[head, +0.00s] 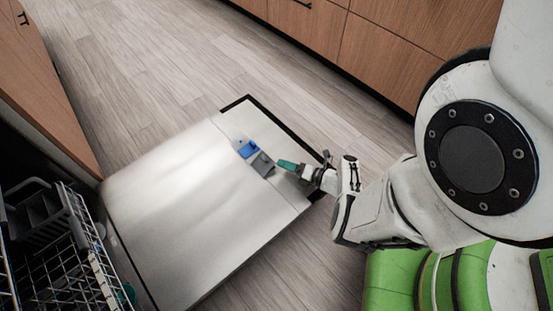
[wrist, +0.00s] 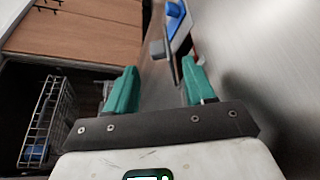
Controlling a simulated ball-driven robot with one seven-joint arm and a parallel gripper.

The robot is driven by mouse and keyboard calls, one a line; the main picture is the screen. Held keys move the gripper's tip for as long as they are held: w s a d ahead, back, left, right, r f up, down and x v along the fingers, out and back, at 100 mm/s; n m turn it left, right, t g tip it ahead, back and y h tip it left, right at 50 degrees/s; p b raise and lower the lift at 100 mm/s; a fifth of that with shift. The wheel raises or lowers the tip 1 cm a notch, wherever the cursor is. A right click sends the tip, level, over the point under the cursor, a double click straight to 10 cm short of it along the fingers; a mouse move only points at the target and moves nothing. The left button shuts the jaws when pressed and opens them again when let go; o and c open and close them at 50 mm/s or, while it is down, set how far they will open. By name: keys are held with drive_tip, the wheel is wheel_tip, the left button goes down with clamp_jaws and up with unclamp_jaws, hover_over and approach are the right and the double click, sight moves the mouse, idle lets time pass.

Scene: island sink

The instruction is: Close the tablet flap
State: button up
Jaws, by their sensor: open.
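The tablet dispenser sits on the inner face of the lowered dishwasher door. A blue part (head: 248,149) and a grey part (head: 263,164) show there side by side. The grey part looks like the tablet flap, but I cannot tell its exact angle. In the wrist view a grey block (wrist: 157,48) and the blue part (wrist: 175,10) show beyond the fingers. My gripper (head: 287,166) has teal fingertips and is just right of the grey part, low over the door. In the wrist view my gripper (wrist: 160,86) is open, its fingers apart with nothing held. Contact with the flap is unclear.
The steel dishwasher door (head: 175,190) lies lowered over the wooden floor (head: 140,60). A wire rack (head: 75,250) is at the lower left. Wooden cabinets (head: 375,55) stand at the upper right. Open floor lies beyond the door.

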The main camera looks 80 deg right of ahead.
drive_tip(key=shift+v, duration=1.7)
